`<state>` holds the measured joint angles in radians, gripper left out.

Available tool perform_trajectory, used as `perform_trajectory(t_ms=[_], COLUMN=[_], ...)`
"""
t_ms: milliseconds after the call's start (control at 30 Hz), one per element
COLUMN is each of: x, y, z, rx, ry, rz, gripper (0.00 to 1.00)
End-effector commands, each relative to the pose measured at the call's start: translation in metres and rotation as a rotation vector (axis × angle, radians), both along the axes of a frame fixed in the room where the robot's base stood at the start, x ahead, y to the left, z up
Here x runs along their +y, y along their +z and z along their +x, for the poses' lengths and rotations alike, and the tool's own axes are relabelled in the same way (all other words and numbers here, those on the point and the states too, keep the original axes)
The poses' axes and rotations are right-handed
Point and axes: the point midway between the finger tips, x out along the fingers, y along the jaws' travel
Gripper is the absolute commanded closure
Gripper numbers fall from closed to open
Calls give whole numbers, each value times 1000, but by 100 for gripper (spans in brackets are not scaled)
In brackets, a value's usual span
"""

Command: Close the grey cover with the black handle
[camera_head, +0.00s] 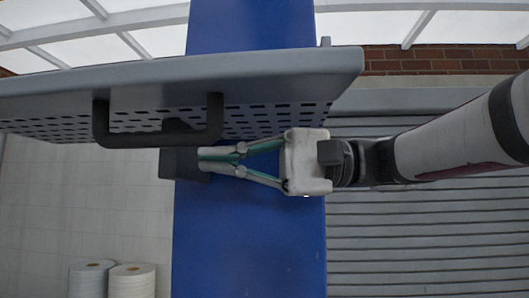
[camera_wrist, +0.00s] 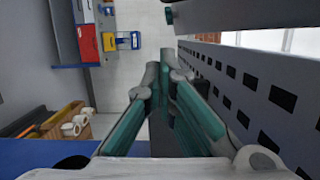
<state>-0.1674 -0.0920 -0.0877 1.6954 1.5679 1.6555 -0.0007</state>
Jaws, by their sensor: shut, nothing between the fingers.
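The grey cover (camera_head: 270,80) is a wide panel with rows of slots, standing out across the upper left of the head view. My gripper (camera_head: 203,160) is shut and empty, just right of the handle and below the slotted face, pointing left. In the wrist view my gripper's fingertips (camera_wrist: 160,75) are together, with the slotted cover (camera_wrist: 250,80) close on the right. A dark piece at the top of the wrist view may be the handle. Whether the fingers touch the cover cannot be told.
A blue machine column (camera_head: 250,240) stands behind my gripper, with grey slatted shutters (camera_head: 430,250) to the right. White rolls (camera_head: 132,280) stand at the lower left. The wrist view shows a box of rolls (camera_wrist: 65,125) and a red bin (camera_wrist: 88,42) beyond open floor.

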Motion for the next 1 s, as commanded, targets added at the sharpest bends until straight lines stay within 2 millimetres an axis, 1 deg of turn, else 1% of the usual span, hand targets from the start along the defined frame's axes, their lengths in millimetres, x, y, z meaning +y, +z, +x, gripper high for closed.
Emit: perform_trajectory(t_ms=[33,133,233,400,533,1000], x=[10,28,26,27,27,27], y=[2,2,3,2,2,2], z=[-4,-7,-25,-40,-44,-45], rx=[1,1,0,-1,0,13], ry=[4,3,0,0,-1,-1], rz=[0,0,0,0,0,1], gripper=[100,100,100,100,100,100])
